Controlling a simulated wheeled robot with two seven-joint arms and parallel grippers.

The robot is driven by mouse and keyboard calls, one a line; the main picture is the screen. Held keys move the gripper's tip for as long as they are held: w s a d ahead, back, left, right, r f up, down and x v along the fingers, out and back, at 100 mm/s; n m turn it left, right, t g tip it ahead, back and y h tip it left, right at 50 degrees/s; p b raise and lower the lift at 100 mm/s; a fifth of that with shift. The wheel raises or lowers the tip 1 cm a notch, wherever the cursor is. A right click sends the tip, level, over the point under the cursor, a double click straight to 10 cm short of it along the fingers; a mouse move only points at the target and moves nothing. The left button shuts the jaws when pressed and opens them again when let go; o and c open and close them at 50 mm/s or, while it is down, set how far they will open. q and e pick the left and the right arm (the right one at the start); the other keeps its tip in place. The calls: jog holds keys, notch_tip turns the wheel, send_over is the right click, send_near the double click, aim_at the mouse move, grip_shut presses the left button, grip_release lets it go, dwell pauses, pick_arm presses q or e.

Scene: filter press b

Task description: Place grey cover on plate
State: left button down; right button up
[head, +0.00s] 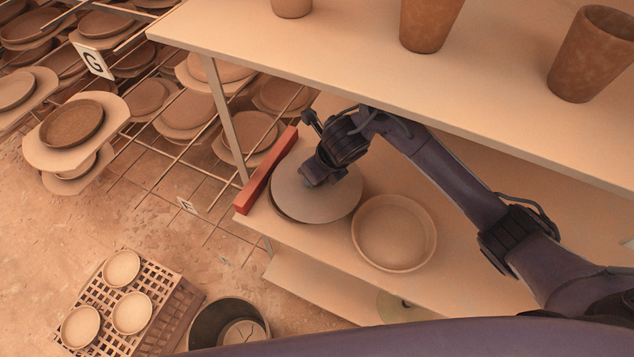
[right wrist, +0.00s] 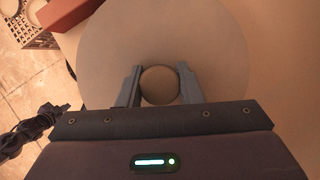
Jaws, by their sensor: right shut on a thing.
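The grey cover (head: 300,198) is a flat round disc on the left part of the lower shelf. My right gripper (head: 322,172) is over it, and in the right wrist view my right gripper (right wrist: 160,88) is shut on the round knob (right wrist: 160,86) of the cover (right wrist: 110,45). A darker round rim shows under the cover's left and lower edge in the head view, likely a plate; most of it is hidden, and whether the cover touches it I cannot tell. An uncovered tan dish (head: 395,233) stands to the right. My left gripper is not visible in the head view.
A red bar (head: 267,170) lies along the shelf's left end, close to the cover. The upper shelf (head: 330,62) with brown pots overhangs my right arm. Racks of plates stand at left. A crate (head: 165,310) with small dishes and a bin (head: 205,322) are on the floor.

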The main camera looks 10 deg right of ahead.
jog(key=f, duration=0.3)
jog(key=shift+w+d+f, duration=0.1)
jog(key=shift+d+f, duration=0.1)
jog(key=shift+f, duration=0.05)
jog(key=shift+a+f, duration=0.1)
jog(key=shift+f+b, duration=0.25)
jog(key=shift+b, duration=0.05)
jog(key=o, duration=1.1)
jog(key=shift+r, duration=0.1)
jog(key=shift+r, duration=0.1)
